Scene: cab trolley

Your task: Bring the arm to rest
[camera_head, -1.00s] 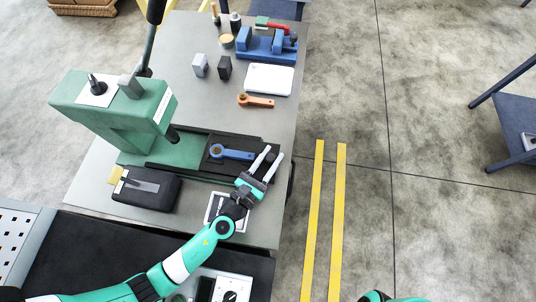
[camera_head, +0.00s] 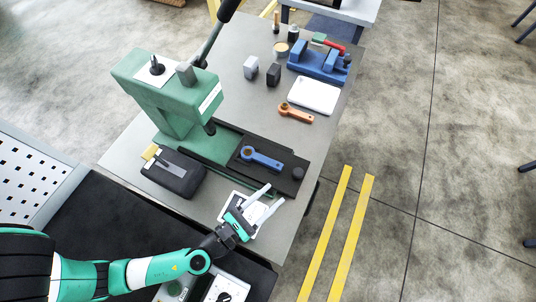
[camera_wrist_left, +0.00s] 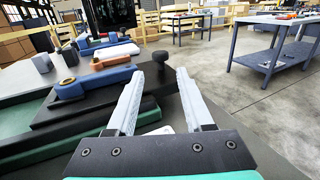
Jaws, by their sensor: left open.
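My left gripper (camera_head: 264,206) is open and empty. In the head view it is above the front right part of the grey table, over a white framed plate (camera_head: 229,199). In the left wrist view its two pale fingers (camera_wrist_left: 156,88) stand apart with nothing between them. A blue wrench-like part (camera_head: 262,158) lies on the black base of the green press (camera_head: 173,98), beyond the fingertips. It also shows in the left wrist view (camera_wrist_left: 95,82). My right gripper is not seen.
A black case (camera_head: 174,174) lies left of the gripper. An orange wrench-like part (camera_head: 296,113), a white tray (camera_head: 314,95) and a blue vise (camera_head: 318,64) are farther back. Floor with yellow stripes (camera_head: 337,230) is open to the right.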

